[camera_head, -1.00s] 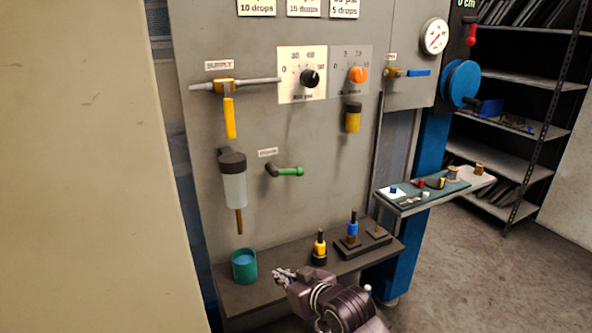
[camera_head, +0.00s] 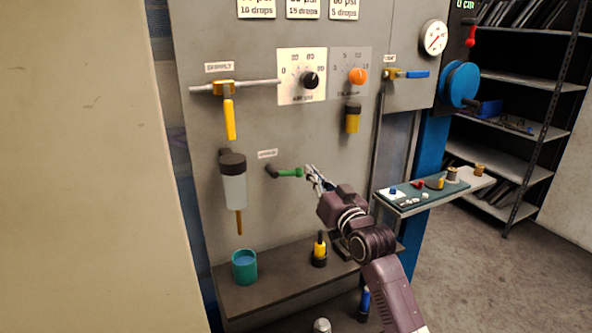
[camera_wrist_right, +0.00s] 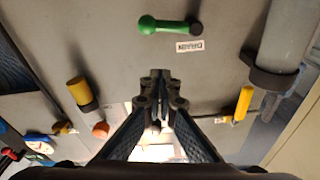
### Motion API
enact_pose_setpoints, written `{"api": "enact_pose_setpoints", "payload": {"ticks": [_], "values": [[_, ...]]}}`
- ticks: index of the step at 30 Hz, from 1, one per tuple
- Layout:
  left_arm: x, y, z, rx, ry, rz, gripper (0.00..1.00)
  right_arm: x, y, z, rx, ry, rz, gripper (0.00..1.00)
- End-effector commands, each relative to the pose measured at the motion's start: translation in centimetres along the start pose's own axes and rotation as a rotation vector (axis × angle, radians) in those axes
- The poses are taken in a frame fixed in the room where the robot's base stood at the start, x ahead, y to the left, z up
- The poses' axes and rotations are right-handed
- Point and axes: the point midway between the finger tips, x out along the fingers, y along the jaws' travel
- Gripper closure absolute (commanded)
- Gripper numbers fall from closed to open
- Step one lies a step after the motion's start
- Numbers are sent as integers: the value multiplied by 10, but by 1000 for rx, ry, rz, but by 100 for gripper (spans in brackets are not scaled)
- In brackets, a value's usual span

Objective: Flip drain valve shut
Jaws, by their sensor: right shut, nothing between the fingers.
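The drain valve has a green lever (camera_head: 290,172) on a dark pivot fixed to the grey panel, below a small label. The lever lies about level, pointing right. In the right wrist view the lever (camera_wrist_right: 163,25) appears at the top, with the DRAIN label (camera_wrist_right: 190,46) upside down below its pivot. My right gripper (camera_head: 311,174) is shut and empty, just right of the lever's free end; whether it touches cannot be told. In the wrist view the closed fingers (camera_wrist_right: 159,78) show apart from the lever in the picture. My left gripper is not in view.
A clear bowl (camera_head: 234,185) and a yellow supply lever (camera_head: 230,118) are left of the valve. A teal cup (camera_head: 244,266) and a yellow-black tool (camera_head: 320,248) stand on the shelf below. A side tray (camera_head: 408,204) with small parts is at right.

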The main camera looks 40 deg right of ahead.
Motion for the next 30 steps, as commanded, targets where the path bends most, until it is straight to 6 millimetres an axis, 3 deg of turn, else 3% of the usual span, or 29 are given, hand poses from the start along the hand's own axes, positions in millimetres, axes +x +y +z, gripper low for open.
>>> {"api": "enact_pose_setpoints", "payload": {"ticks": [18,23,30], "values": [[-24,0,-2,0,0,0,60,96,0,-3,-1,1,0,100],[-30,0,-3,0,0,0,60,86,-1,24,-1,-5,0,100],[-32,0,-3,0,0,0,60,81,0,37,-1,-1,0,100]]}}
